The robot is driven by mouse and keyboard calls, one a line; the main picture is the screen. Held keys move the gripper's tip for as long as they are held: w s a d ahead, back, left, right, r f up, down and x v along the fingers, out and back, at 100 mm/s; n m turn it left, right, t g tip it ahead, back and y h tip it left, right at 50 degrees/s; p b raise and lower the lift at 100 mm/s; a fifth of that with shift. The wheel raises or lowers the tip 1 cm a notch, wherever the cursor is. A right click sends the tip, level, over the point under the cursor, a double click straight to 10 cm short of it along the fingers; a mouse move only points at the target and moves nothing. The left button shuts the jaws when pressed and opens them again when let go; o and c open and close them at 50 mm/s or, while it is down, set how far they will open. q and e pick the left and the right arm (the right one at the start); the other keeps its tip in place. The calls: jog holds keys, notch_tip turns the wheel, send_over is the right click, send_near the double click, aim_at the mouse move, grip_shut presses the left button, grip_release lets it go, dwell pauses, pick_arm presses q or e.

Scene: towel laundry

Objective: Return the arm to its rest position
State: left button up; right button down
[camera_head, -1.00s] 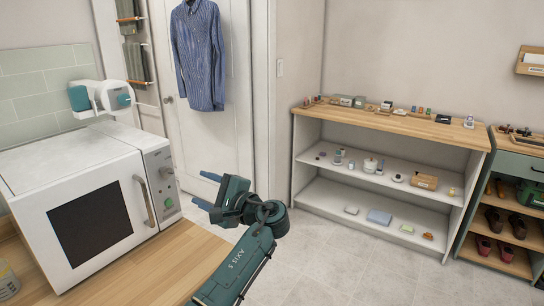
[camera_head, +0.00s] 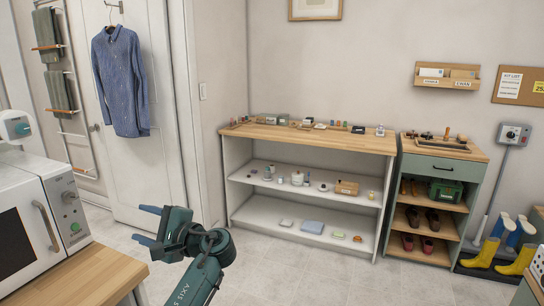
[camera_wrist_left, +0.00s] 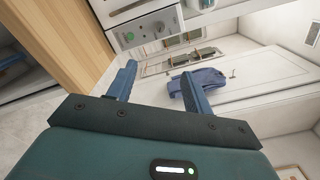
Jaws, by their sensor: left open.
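My left gripper (camera_head: 149,226) is open and empty, held in the air in the lower left of the head view, its blue fingers pointing left. Its arm comes up from the bottom edge. In the left wrist view its two blue fingers (camera_wrist_left: 158,90) stand apart with nothing between them. My right gripper is not in view.
A white microwave (camera_head: 30,215) stands on a wooden counter (camera_head: 95,278) at the left. A blue striped shirt (camera_head: 121,80) hangs on the white door. A wooden-topped shelf (camera_head: 300,140) and a green cabinet (camera_head: 442,163) stand along the wall. The floor between is clear.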

pick_arm(q)
jog(key=s+f+n+g+h, duration=0.15)
jog(key=s+f+h, duration=0.25)
jog(key=s+f, duration=0.45)
jog(key=s+f+n+h, duration=0.2)
jog(key=s+f+h, duration=0.25)
jog(key=f, duration=0.65)
jog(key=s+d+f+n+g+h, duration=0.1)
jog(key=s+d+f+n+h, duration=0.2)
jog(key=s, duration=0.9)
jog(key=s+d+n+g+h, duration=0.15)
jog(key=s+d+h, duration=0.35)
jog(key=s, duration=0.7)
jog(key=w+d+f+t+h, duration=0.3)
jog(key=w+d+f+t, duration=0.2)
jog(key=w+f+t, duration=0.1)
jog(key=shift+f+t, duration=0.6)
jog(key=shift+f, duration=0.5)
